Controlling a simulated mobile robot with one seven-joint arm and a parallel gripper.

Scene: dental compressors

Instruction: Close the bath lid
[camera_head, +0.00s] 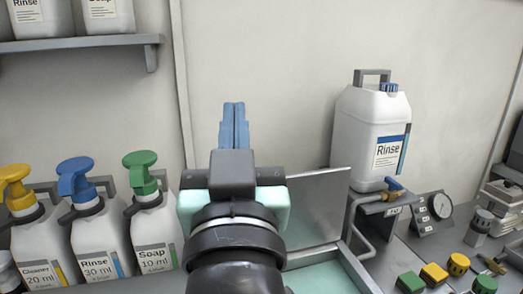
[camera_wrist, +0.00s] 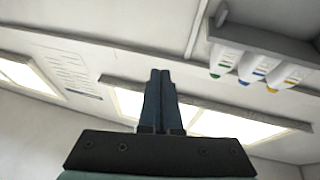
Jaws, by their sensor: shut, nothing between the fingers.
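The bath lid (camera_head: 322,200) is a flat grey metal panel standing raised at the back of the bath. The bath (camera_head: 355,262) has a grey rim and pale green liquid or interior, partly visible at the bottom of the head view. My gripper (camera_head: 234,108) has blue fingers pressed together, pointing up and away, with nothing between them. It is above and left of the lid, apart from it as far as I can see. My arm hides the lid's left part and much of the bath. In the wrist view my shut gripper (camera_wrist: 161,75) shows, but no lid or bath.
Pump bottles with yellow, blue and green (camera_head: 140,160) tops stand at left. A white Rinse jug (camera_head: 372,135) stands behind the bath at right, near a valve (camera_head: 393,187) and a gauge (camera_head: 440,206). Coloured knobs (camera_head: 434,274) are at front right. A shelf (camera_head: 75,43) is upper left.

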